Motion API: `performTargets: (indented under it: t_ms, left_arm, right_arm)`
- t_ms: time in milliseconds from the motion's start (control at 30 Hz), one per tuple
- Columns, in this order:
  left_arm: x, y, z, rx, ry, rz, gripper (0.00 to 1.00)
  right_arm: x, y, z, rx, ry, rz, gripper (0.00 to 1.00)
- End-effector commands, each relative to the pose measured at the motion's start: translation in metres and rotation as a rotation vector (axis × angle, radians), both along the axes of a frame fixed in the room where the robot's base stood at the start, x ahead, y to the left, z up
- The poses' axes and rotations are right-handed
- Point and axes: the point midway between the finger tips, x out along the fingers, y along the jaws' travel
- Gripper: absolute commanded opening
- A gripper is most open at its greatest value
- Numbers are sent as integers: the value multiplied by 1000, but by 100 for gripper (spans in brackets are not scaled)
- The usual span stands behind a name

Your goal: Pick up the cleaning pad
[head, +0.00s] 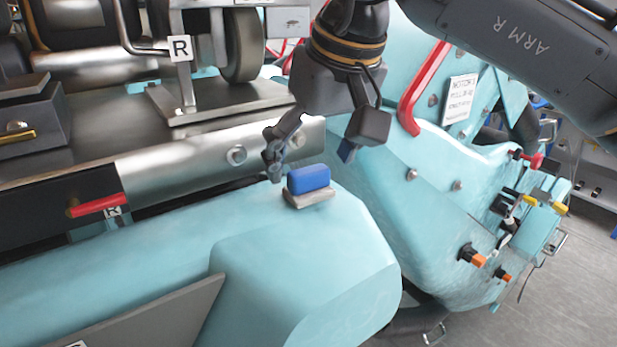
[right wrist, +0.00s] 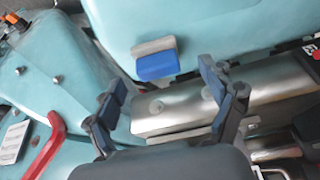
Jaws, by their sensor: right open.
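The cleaning pad (head: 309,179) is a small blue block on a grey base, lying on the teal surface of the machine near its rounded front corner. It also shows in the right wrist view (right wrist: 157,66), beyond the fingertips and between them. My right gripper (head: 312,155) is open and empty, just above and behind the pad, with one finger on each side of it in the head view. In the right wrist view its two fingers (right wrist: 165,90) are spread wide and apart from the pad. My left gripper is not in view.
A metal rail (head: 205,160) runs behind the pad. A red handle (head: 424,88) stands on the teal housing to the right. A red lever (head: 97,205) sticks out at left. The teal surface (head: 170,235) around the pad is clear.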

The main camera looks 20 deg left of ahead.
Motion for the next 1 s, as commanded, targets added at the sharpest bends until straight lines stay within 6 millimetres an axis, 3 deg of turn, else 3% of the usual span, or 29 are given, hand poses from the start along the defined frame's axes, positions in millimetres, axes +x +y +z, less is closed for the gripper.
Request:
performTargets:
  t_ms: [67, 233, 500, 800, 1000]
  left_arm:
    - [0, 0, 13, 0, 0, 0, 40]
    - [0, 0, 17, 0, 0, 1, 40]
    - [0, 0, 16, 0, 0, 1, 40]
    - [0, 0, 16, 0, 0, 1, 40]
    - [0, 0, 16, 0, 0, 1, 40]
  right_arm:
    - [6, 4, -7, -2, 4, 1, 83]
    - [11, 9, -28, -2, 3, 0, 83]
    - [12, 10, -32, 1, 2, 1, 83]
    - [12, 10, -31, 0, 3, 1, 25]
    - [12, 10, -32, -1, 2, -1, 24]
